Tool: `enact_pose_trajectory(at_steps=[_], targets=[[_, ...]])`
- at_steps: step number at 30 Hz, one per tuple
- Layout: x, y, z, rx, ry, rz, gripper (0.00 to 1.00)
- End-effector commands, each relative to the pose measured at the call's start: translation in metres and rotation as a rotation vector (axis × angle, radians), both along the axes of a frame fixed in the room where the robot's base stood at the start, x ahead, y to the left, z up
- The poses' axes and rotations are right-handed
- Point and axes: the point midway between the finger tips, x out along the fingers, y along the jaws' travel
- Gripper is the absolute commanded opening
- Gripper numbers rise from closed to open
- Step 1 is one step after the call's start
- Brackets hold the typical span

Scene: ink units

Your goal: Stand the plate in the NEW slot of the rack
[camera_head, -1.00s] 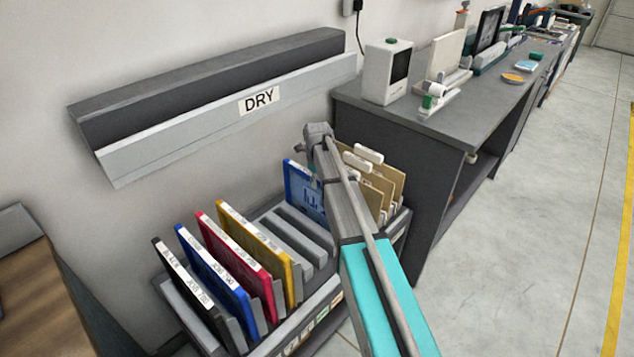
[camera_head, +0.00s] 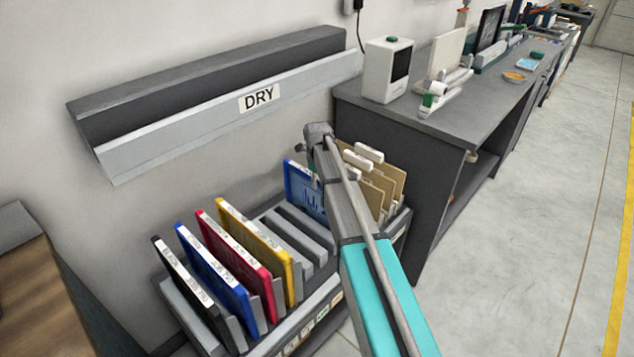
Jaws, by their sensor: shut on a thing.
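The rack (camera_head: 322,296) stands low against the wall, with small labels along its front edge that I cannot read. Black (camera_head: 183,277), blue (camera_head: 210,268), red (camera_head: 236,248) and yellow (camera_head: 257,243) edged plates stand tilted in its left slots. Several slots right of the yellow plate look empty. A blue plate (camera_head: 300,190) with a printed pattern is upright at the rack's right part, beneath my gripper (camera_head: 322,172). My gripper is shut on this blue plate, its fingertips mostly hidden by my arm. The plate's lower edge is hidden, so I cannot tell whether it is seated.
Tan divider cards (camera_head: 385,178) with white tabs stand right of the blue plate, close to my arm. A grey workbench (camera_head: 425,112) is beyond them. A wall shelf marked DRY (camera_head: 225,105) hangs above the rack. A wooden top (camera_head: 45,300) is at lower left. Floor at right is clear.

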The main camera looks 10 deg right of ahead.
Motion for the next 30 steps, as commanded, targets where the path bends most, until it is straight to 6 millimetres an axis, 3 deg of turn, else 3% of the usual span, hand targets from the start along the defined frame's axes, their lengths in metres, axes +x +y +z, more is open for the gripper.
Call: enact_pose_trajectory(at_steps=[13, 14, 20, 30], targets=[[-0.0005, -0.0007, -0.0021, 0.0, 0.0, -0.001, 0.0], [-0.0005, -0.0007, -0.0021, 0.0, 0.0, -0.001, 0.37], [-0.0004, -0.0007, -0.002, 0.0, 0.0, -0.001, 0.73], [-0.0001, -0.0006, -0.0016, 0.0, 0.0, -0.001, 0.73]])
